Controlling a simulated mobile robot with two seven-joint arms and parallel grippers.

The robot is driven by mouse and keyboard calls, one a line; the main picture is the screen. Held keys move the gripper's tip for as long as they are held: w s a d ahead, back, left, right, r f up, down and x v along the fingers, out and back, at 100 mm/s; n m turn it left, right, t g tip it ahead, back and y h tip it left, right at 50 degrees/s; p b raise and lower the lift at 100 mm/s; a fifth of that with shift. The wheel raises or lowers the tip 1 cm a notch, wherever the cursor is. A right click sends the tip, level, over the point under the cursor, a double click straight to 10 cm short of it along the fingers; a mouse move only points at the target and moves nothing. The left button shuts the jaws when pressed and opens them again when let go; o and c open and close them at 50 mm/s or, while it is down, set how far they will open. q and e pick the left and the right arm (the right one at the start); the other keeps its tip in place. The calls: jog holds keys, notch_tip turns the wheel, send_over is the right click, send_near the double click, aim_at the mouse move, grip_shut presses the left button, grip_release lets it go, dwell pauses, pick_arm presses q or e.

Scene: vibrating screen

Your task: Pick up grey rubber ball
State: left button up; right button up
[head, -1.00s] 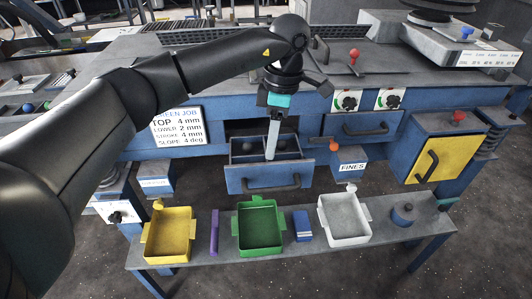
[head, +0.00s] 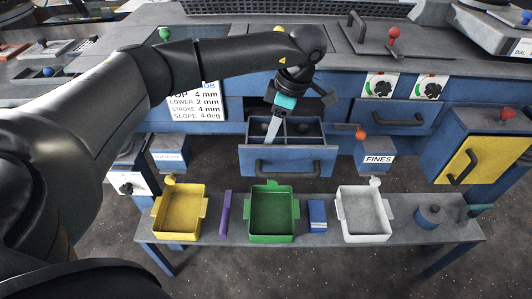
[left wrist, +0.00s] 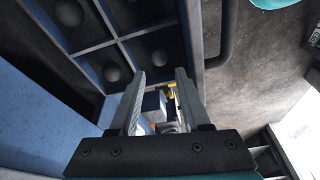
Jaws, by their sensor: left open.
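A blue drawer (head: 262,161) stands pulled out of the machine, its inside split into dark compartments. In the left wrist view several dark grey balls lie in them, one per compartment: one ball (left wrist: 68,12) at top left, another ball (left wrist: 112,72) left of my fingers, another ball (left wrist: 158,58) just beyond the fingertips. Their shades look alike, so I cannot tell which is the rubber one. My left gripper (left wrist: 160,84) is open, with no ball between its fingers. In the head view my left gripper (head: 270,138) points down over the drawer's left part. My right gripper is out of view.
A bench below the drawer carries a yellow tray (head: 157,226), a green tray (head: 270,238), a white tray (head: 365,236), a purple bar (head: 226,212) and a blue block (head: 317,214). The drawer handle (head: 288,168) sticks out in front. A FINES box (head: 377,156) stands to its right.

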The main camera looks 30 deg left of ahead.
pick_arm(q)
jog(key=shift+d+b+x, duration=0.1)
jog(key=shift+b+x, duration=0.25)
jog(key=shift+x, duration=0.4)
jog(key=shift+d+b+x, duration=0.15)
jog(key=shift+b+x, duration=0.15)
jog(key=shift+x, duration=0.5)
jog(key=shift+b+x, duration=0.35)
jog(key=shift+x, duration=0.9)
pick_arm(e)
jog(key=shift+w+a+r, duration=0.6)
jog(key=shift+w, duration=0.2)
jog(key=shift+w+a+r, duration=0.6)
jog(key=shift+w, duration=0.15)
pick_arm(q)
jog(key=shift+w, duration=0.1)
grip_shut()
